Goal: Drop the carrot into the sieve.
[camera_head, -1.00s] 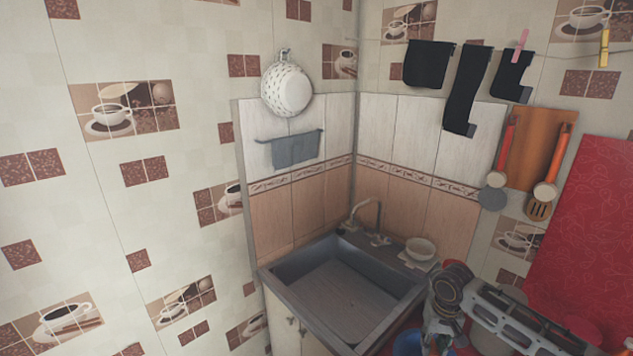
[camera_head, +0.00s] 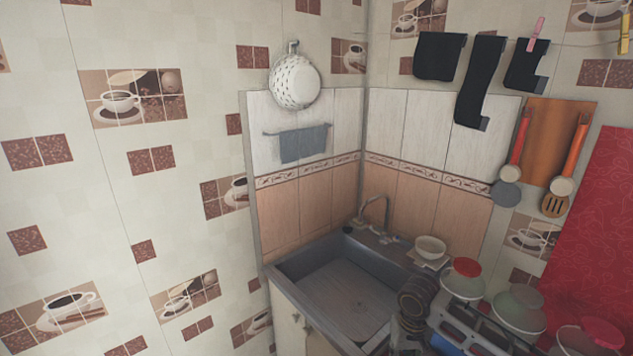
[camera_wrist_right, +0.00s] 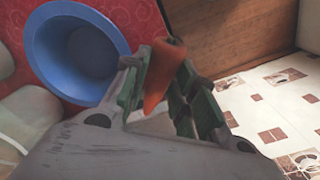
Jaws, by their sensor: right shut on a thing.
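The orange carrot (camera_wrist_right: 157,82) is held between the fingers of my right gripper (camera_wrist_right: 164,68) in the right wrist view, its narrow end pointing toward the palm. A deep round blue bowl-like vessel (camera_wrist_right: 38,52) stands on the red patterned surface left of the gripper. The carrot is beside its rim, not over its opening. I cannot see holes in it. In the head view, a white perforated colander (camera_head: 295,82) hangs on the wall above the sink. My left gripper and arm are not in view.
A dish rack (camera_head: 470,325), stacked dark plates (camera_head: 415,300) and red-topped bowls (camera_head: 462,280) crowd the lower right. A wooden side (camera_wrist_right: 225,38) borders the red cloth; tiled floor lies beyond.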

